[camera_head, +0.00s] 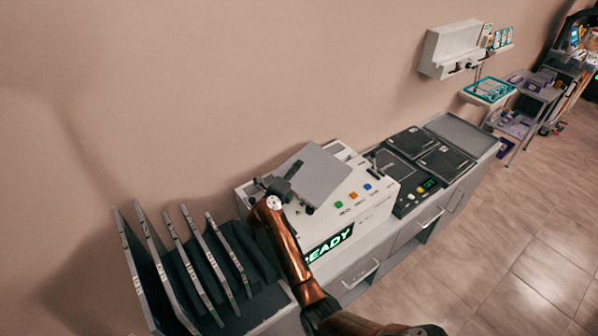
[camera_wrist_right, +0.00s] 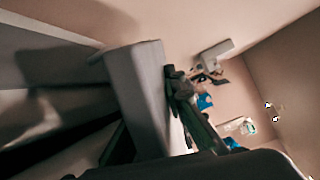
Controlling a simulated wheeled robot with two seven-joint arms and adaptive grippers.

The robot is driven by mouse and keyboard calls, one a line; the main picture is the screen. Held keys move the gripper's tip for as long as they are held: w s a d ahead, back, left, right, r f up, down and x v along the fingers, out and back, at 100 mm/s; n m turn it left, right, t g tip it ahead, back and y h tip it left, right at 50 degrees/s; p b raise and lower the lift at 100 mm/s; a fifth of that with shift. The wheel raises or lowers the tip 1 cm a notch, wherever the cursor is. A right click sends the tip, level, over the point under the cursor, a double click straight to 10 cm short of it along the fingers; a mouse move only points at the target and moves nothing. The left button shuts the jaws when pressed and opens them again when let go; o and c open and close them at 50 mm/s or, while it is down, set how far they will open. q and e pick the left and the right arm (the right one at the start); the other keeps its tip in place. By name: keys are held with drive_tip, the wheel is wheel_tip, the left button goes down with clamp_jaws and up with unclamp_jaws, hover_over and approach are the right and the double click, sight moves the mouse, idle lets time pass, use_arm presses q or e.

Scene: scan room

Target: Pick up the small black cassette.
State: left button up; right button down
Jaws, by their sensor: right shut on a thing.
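My right gripper (camera_head: 291,187) is shut on the edge of a flat grey cassette (camera_head: 318,176), held tilted over the white reader with the green READY display (camera_head: 328,244). In the right wrist view the cassette (camera_wrist_right: 138,92) shows as a thick grey slab beside the gripper's dark finger (camera_wrist_right: 182,88). Its visible face is plain grey; I cannot tell whether its other side is black. Black cassettes lie flat on the counter to the right: a left one (camera_head: 393,168), a front right one (camera_head: 446,162) and a back one (camera_head: 411,141). My left gripper is out of view.
A rack (camera_head: 262,303) with several upright panels stands at the lower left, close to my right arm. A grey tray (camera_head: 462,133) at the counter's right end looks empty. A wall unit (camera_head: 452,48) and carts (camera_head: 522,105) are farther right. The floor in front is clear.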

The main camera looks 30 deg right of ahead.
sight(308, 173)
drive_tip(key=s+d+r, duration=0.1)
drive_tip(key=r, duration=0.1)
drive_tip(key=s+r+p, duration=0.1)
drive_tip(key=r, duration=0.2)
drive_tip(key=s+d+r+p, duration=0.1)
drive_tip(key=s+r, duration=0.1)
drive_tip(key=shift+d+r, duration=0.3)
drive_tip(key=s+d+r+p, duration=0.1)
drive_tip(key=s+d+r, duration=0.3)
drive_tip(key=s, duration=0.3)
drive_tip(key=shift+s+d, duration=0.35)
drive_tip(key=shift+d, duration=0.25)
drive_tip(key=shift+r+p, duration=0.15)
drive_tip(key=shift+p, duration=0.2)
wheel_tip(308, 173, up, 9)
drive_tip(key=p, duration=1.1)
